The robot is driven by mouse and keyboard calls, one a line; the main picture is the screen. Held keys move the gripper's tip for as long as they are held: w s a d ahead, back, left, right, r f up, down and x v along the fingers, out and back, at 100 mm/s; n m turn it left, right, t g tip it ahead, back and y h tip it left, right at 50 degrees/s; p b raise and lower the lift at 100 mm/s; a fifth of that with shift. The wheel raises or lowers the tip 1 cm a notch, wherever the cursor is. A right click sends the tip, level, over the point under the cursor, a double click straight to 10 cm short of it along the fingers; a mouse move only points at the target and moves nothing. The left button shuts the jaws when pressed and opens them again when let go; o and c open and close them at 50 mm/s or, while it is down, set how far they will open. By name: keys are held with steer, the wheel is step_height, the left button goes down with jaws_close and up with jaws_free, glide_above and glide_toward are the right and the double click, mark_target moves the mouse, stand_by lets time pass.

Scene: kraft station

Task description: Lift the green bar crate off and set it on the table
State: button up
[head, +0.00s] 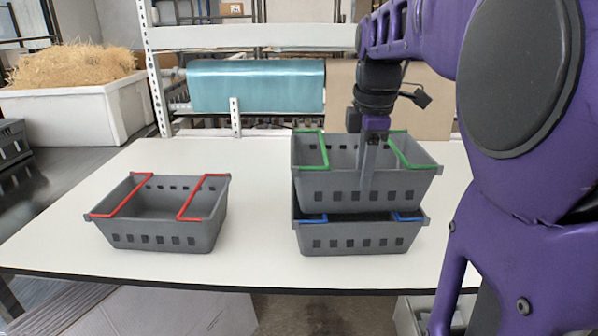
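The grey crate with green bars (322,180) stands above a grey crate with blue bars (335,242) at the right of the table. The blue bars show just under its bottom edge. It looks level; I cannot tell whether it rests on the lower crate or is slightly raised. My gripper (367,180) points down at the green bar crate, between its two green bars, and overlaps its front wall in the picture. Its fingertips are hard to make out, so whether it is open or shut on the wall does not show. The white table (260,265) carries both crates.
A grey crate with red bars (155,237) stands apart on the left of the table. The tabletop between it and the stack is clear. Behind the table are a metal shelf (250,37) with a teal roll (255,86) and a white straw-filled bin (70,117).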

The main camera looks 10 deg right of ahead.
mark_target(361, 212)
steer(key=shift+w+d+f+b, duration=0.15)
steer(key=shift+f, duration=0.85)
steer(key=shift+w+d+f+b, duration=0.1)
steer(key=shift+d+f+b, duration=0.1)
steer(key=shift+f, duration=0.8)
steer(key=shift+w+d+f+b, duration=0.1)
steer(key=shift+w+d+f, duration=0.05)
steer(key=shift+f, duration=0.85)
jaws_close()
steer(key=shift+r, duration=0.15)
